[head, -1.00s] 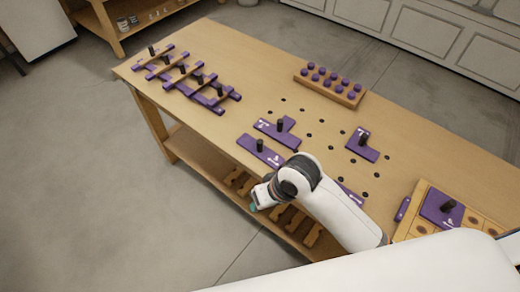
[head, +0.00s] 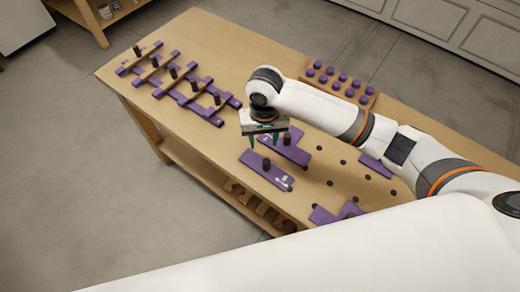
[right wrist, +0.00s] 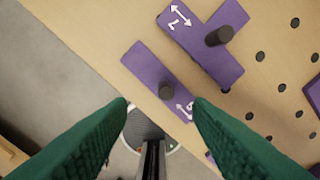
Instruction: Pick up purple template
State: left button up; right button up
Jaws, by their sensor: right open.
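Several purple templates with black knobs lie on the wooden bench. A straight purple template (head: 265,174) lies near the bench's front edge; it also shows in the right wrist view (right wrist: 148,68), with its knob (right wrist: 166,91). Behind it lies a branched purple template (head: 296,152), seen at the top of the right wrist view (right wrist: 205,40). My right gripper (head: 264,146) is above these two in the head view, its green fingers apart with nothing between them. It partly hides the branched one. My left gripper is not in view.
Several purple templates with wooden bars form a rack (head: 186,84) at the bench's left. A wooden block with purple pegs (head: 340,82) stands at the back. Holes dot the bench. Another purple template (head: 376,166) is partly hidden by my right arm.

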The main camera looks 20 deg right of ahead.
aim_at(267, 161)
jog(key=shift+s+f, duration=0.1)
jog(key=shift+f, duration=0.7)
jog(key=f, duration=0.1)
jog(key=s+f+p, duration=0.1)
jog(key=f, duration=0.1)
jog(key=shift+f, duration=0.65)
jog(key=shift+w+d+f, duration=0.1)
jog(key=shift+w+f, duration=0.05)
jog(key=shift+f, duration=0.15)
jog(key=f, duration=0.1)
jog(key=f+p, duration=0.1)
jog(key=f, duration=0.1)
jog(key=shift+s+d+f+p, duration=0.2)
jog(key=shift+d+f+p, duration=0.05)
jog(key=shift+p, duration=0.05)
jog(key=shift+f, duration=0.6)
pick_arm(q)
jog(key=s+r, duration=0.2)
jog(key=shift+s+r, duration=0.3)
pick_arm(e)
grip_shut()
